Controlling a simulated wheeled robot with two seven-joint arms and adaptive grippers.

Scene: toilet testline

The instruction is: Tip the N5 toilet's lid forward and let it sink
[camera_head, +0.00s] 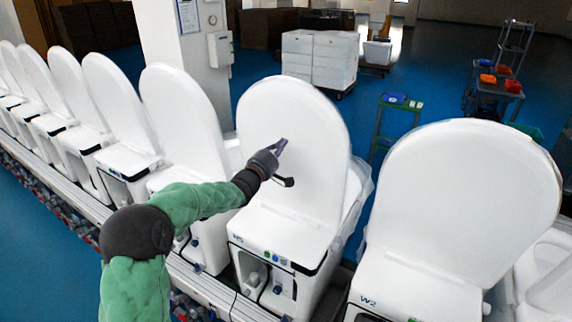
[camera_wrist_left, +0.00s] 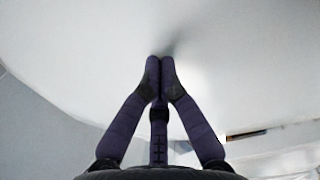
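In the left wrist view the lid (camera_wrist_left: 80,50) fills most of the picture. There the gripper's two fingertips (camera_wrist_left: 160,64) meet, with nothing seen between them. A soft shadow on the lid lies by the tips; I cannot tell whether they touch it. My right gripper is out of view.
More toilets with raised lids stand on both sides, including the W2 toilet (camera_head: 450,220) on the right. A white pillar (camera_head: 185,50), stacked white boxes (camera_head: 320,60) and a cart (camera_head: 492,90) are behind. Blue floor beyond is partly clear.

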